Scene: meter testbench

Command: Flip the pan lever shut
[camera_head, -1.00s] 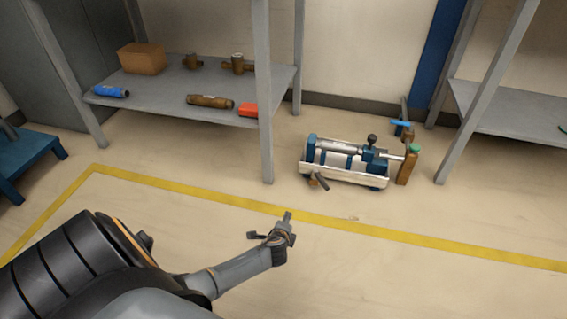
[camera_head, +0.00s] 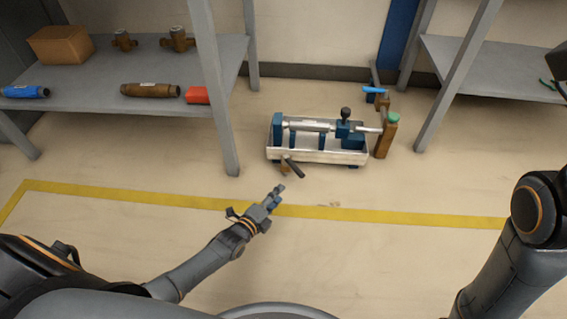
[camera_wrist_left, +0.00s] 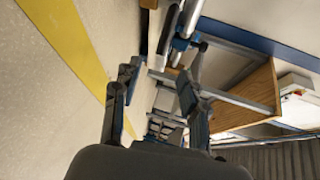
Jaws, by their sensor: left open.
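The meter testbench (camera_head: 318,155) stands on the floor between two shelves, a white pan with blue supports and a metal cylinder across it. A dark lever (camera_head: 294,167) on a brass fitting sticks out from the pan's front left. I take it for the pan lever; it slants down to the right. My left gripper (camera_head: 276,192) is open and empty, just in front of and below this lever, apart from it. Its two spread fingers (camera_wrist_left: 158,88) also show in the left wrist view, where I cannot make out the lever clearly.
A brown post with a green cap (camera_head: 386,135) and a blue-handled valve (camera_head: 375,90) stand at the bench's right end. The left shelf (camera_head: 100,110) holds a box and several fittings; its leg is near the bench. A yellow floor line (camera_head: 400,216) runs in front.

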